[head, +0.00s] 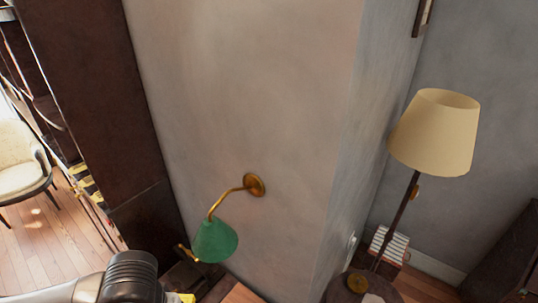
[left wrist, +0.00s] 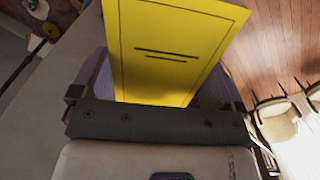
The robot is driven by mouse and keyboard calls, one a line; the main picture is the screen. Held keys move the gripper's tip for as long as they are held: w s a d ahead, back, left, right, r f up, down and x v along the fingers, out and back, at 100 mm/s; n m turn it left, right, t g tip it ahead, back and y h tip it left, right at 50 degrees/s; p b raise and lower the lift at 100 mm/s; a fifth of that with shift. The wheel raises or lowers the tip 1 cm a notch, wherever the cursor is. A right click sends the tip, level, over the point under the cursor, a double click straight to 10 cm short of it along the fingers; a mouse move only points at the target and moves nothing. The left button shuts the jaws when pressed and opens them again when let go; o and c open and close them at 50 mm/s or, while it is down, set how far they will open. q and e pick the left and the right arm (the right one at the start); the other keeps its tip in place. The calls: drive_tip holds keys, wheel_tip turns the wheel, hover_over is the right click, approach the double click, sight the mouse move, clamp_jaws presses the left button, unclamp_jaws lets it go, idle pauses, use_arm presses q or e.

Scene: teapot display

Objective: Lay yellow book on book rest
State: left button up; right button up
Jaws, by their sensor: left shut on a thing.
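The yellow book (left wrist: 175,50) fills the upper middle of the left wrist view, with a thin dark border and two short dark lines on its cover. My left gripper (left wrist: 155,95) is shut on the lower part of the book, and the book sticks out beyond the fingers. In the head view only part of my left arm shows at the bottom left, with a small yellow patch beside it that may be the book. I cannot make out a book rest in either view. My right gripper is in neither view.
A green wall lamp (head: 215,242) on a brass arm juts from the grey wall pillar (head: 245,100). A floor lamp (head: 434,132) stands at right beside a stack of books (head: 389,246). A cream chair (head: 20,160) stands at left on the wooden floor.

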use_arm(q)
drive_tip(key=shift+s+r+p, duration=0.2)
drive_tip(key=shift+r+p, duration=0.25)
drive_tip(key=shift+r, duration=0.2)
drive_tip(key=shift+s+r+p, duration=0.15)
drive_tip(key=shift+r+p, duration=0.3)
drive_tip(key=shift+r, duration=0.2)
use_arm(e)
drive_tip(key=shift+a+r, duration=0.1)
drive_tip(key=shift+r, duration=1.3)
